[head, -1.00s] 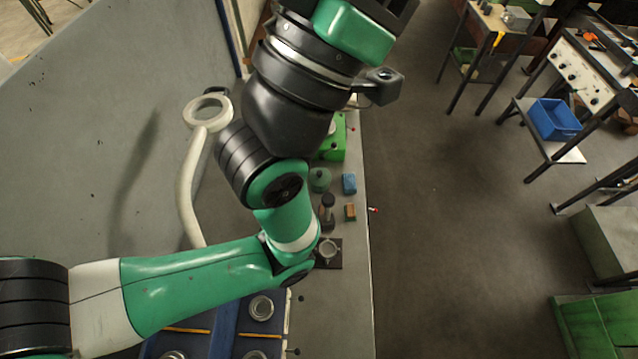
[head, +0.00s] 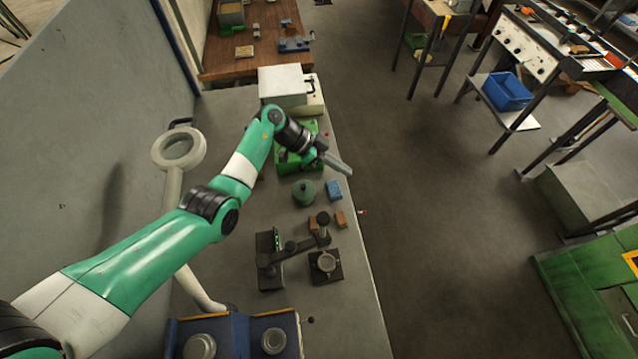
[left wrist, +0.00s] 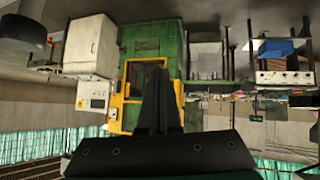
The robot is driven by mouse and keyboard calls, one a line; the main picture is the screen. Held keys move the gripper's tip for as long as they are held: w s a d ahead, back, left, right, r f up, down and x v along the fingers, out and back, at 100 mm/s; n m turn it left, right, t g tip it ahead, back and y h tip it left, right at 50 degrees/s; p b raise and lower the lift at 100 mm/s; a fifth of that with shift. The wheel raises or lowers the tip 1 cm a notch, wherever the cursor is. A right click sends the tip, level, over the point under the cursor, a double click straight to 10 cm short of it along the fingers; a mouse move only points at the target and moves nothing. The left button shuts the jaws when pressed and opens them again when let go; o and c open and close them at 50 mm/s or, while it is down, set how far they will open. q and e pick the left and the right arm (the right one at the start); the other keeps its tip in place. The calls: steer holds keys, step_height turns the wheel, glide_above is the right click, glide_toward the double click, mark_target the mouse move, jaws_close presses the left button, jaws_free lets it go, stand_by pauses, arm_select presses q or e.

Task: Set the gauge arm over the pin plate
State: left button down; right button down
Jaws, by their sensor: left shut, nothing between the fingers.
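A dark gauge arm (head: 292,248) with a round knob near its right end stands on the bench in the head view. It runs from a dark block at its left towards the upper right. A dark square plate (head: 316,278) with a pale ring on it, seemingly the pin plate, sits just below the arm's right end. The arm appears to pass above and beside the plate, not across its middle. My left gripper (head: 338,165) is shut and empty, farther up the bench near its right edge; its shut fingers also show in the left wrist view (left wrist: 155,105). My right gripper is not seen.
A green lidded pot (head: 304,193), a blue block (head: 333,190) and a small orange-brown block (head: 341,219) lie between gripper and plate. A ring magnifier lamp (head: 161,152) stands left. A white box (head: 283,85) is behind. Open floor lies right.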

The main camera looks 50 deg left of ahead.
mark_target(328, 236)
arm_select(q)
steer(key=s+a+f+n+g, duration=0.35)
steer(key=s+a+f, duration=0.35)
steer(key=s+f, duration=0.3)
steer(key=d+f+b, duration=0.4)
steer(key=d+f, duration=0.2)
steer(key=d, duration=0.3)
steer(key=shift+d+f+y+b, duration=0.2)
steer(key=shift+y+b, duration=0.1)
steer(key=shift+y, duration=0.1)
steer(key=d+m, duration=0.1)
steer(key=d+m+g+p, duration=0.1)
steer(key=d, duration=0.1)
steer(key=d+m+g+p, duration=0.1)
steer(key=d, duration=0.1)
steer(key=shift+s+r+h, duration=0.1)
steer(key=shift+s+h, duration=0.2)
steer(key=shift+s, duration=0.05)
steer(key=shift+d+m, duration=0.1)
steer(key=shift+m, duration=0.15)
